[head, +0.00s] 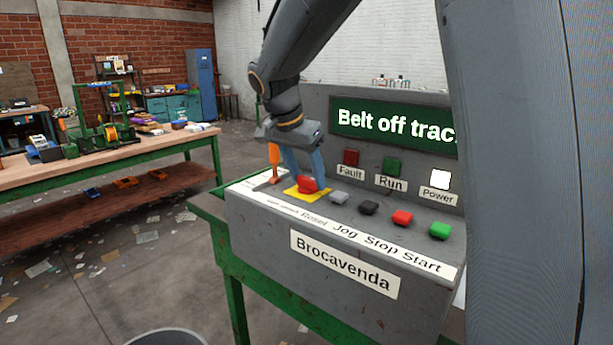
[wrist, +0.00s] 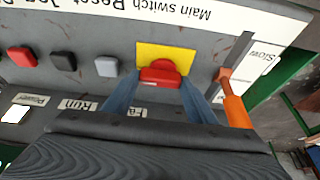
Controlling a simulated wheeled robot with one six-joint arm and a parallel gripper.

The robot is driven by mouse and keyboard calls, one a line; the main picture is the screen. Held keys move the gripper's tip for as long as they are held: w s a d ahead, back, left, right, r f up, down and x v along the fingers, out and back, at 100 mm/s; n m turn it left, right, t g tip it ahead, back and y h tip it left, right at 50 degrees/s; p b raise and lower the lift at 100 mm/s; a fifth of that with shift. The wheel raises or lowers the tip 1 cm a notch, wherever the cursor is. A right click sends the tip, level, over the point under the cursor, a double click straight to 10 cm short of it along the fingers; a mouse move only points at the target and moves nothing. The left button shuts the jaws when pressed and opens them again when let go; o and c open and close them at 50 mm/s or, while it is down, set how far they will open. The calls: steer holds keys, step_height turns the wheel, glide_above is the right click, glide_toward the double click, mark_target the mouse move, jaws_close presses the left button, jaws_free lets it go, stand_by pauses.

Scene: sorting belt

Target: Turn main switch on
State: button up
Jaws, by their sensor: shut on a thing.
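The main switch is a red knob (head: 307,185) on a yellow plate (head: 291,191) at the left end of the grey control panel's sloped top. My gripper (head: 305,173) reaches down from above and is shut on this knob. In the wrist view the red knob (wrist: 160,75) sits between the two blue fingers of my gripper (wrist: 160,82). The label "Main switch" shows just beyond the yellow plate (wrist: 178,50). The power lamp (head: 440,180) is lit white. The display (head: 392,129) reads "Belt off trac", its end hidden by my arm.
An orange lever (head: 274,160) stands close left of the knob. Grey (head: 339,197), black (head: 368,207), red (head: 402,217) and green (head: 439,230) buttons line the panel to the right. The fault lamp (head: 351,157) and run lamp (head: 393,166) look dark. A workbench (head: 160,150) stands further left.

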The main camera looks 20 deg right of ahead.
steer(key=o, duration=1.1)
steer(key=shift+c, duration=0.2)
steer(key=b+v, duration=0.1)
steer(key=v, duration=0.6)
steer(key=shift+a+r, duration=0.15)
steer(key=shift+r, duration=0.25)
steer(key=shift+s, duration=0.1)
